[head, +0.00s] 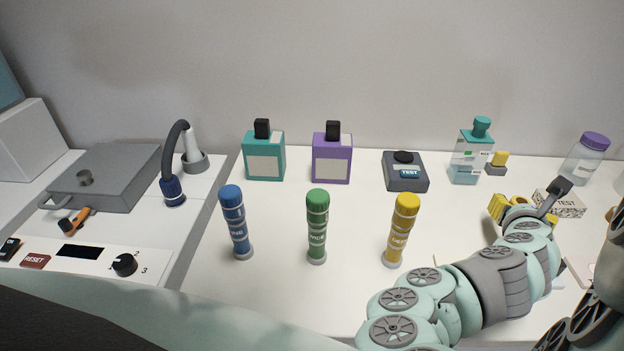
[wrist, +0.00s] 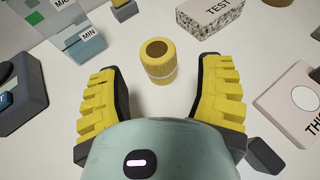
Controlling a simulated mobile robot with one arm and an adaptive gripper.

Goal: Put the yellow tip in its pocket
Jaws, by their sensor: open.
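A short yellow cylinder, which I take for the yellow tip (wrist: 158,64), stands upright on the white table with a round brown top or opening. In the wrist view it is between the fingertips of my gripper (wrist: 158,76). My gripper is open, with a yellow ribbed finger on each side and visible gaps to the cylinder. In the head view my gripper (head: 508,205) is low at the right, and hides most of the cylinder. I cannot tell which thing is its pocket.
The TEST box (head: 560,203) is close to the right of my gripper. A teal bottle (head: 470,160) and a small grey block with a yellow top (head: 499,160) stand behind it. Blue, green and yellow tubes (head: 401,230) stand left. The table front between them is clear.

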